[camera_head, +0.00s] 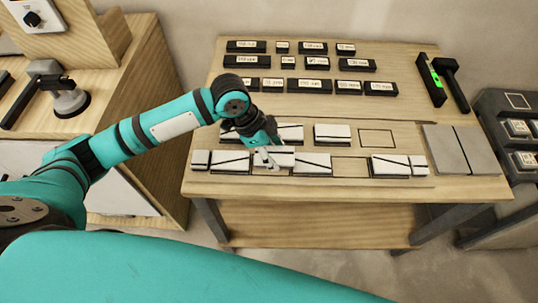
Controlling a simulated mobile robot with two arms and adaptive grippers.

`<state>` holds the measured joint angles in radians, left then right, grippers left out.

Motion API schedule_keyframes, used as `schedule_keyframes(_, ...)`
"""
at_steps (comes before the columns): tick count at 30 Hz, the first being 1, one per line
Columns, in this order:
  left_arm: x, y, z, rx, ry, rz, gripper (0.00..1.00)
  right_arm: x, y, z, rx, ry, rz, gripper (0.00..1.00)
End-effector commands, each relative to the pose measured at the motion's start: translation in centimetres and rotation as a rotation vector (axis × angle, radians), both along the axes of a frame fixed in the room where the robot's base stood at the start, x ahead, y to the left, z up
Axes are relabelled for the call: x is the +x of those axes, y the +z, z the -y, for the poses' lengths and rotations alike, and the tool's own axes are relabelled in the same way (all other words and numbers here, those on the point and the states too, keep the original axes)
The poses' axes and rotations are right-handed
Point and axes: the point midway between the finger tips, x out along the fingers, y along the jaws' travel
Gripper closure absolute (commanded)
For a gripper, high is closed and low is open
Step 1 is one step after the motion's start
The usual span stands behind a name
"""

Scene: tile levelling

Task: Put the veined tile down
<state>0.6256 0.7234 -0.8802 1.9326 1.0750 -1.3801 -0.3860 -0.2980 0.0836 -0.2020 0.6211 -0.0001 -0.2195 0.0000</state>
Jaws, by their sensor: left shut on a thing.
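My left gripper (268,152) is shut on a white veined tile (284,160) over the front row of tiles on the wooden table. The fingers hide part of this tile, and I cannot tell if it touches the table. White tiles with dark veins lie beside it, one to the left (230,162) and one to the right (313,164). An empty outlined slot (350,168) is right of them in the front row. Another empty outlined slot (376,138) is in the row behind. My right gripper is not in view.
Several dark labelled blocks stand in rows at the back of the wooden table (400,108). Two grey slabs (461,150) lie at its right. A green and black level (431,80) and a dark tool (451,85) lie behind them. A wooden cabinet (150,60) stands left.

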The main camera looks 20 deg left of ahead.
Motion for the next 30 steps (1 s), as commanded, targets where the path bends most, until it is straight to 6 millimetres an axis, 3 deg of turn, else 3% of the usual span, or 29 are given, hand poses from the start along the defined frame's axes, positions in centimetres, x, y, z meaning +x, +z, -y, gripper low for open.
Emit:
schedule_keyframes(5,0.3,-0.2,-1.0,-0.001,0.000,-0.001,0.83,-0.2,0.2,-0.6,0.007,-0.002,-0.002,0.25)
schedule_keyframes(13,0.3,-3.4,-1.1,0.000,0.001,-0.003,0.83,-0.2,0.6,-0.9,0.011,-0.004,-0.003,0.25)
schedule_keyframes(23,0.3,-3.8,-1.0,0.000,0.000,0.001,0.83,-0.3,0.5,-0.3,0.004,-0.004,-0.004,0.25)
schedule_keyframes(24,0.3,-3.9,-1.0,0.000,0.000,0.000,0.47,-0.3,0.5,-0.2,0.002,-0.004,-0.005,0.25)
schedule_keyframes(30,0.3,-3.9,-1.0,0.000,0.000,0.000,0.25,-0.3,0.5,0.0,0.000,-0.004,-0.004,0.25)
